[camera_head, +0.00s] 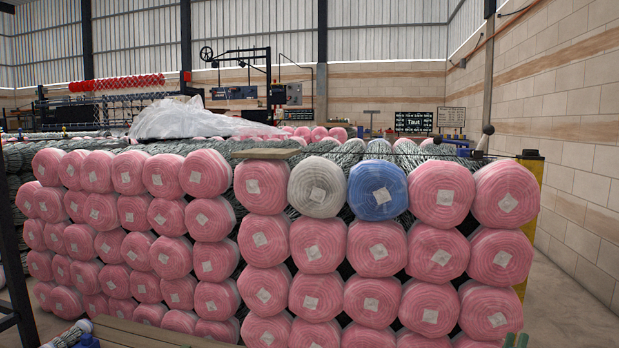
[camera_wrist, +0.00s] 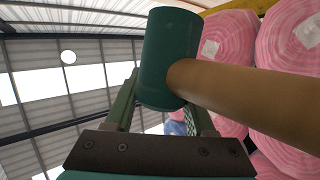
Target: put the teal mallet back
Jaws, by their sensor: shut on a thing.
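The teal mallet shows in the wrist view, with a dark teal cylindrical head (camera_wrist: 168,45) and a tan handle (camera_wrist: 250,97) reaching to the right edge. My gripper (camera_wrist: 160,108) is shut on the mallet, with one green finger at the left of the head and the other partly hidden behind the head and handle. The wrist view looks up toward the roof, with pink rolls close at the right. The mallet is not clearly visible in the head view. Small green pieces show at that view's bottom edge; I cannot tell what they are.
Stacked pink-ended rolls (camera_head: 265,240) fill the head view's front, with one grey roll (camera_head: 317,187) and one blue roll (camera_head: 378,190) on top. A clear plastic sheet (camera_head: 190,120) lies behind. A yellow-black post (camera_head: 531,185) stands at right, beside open floor (camera_head: 572,290).

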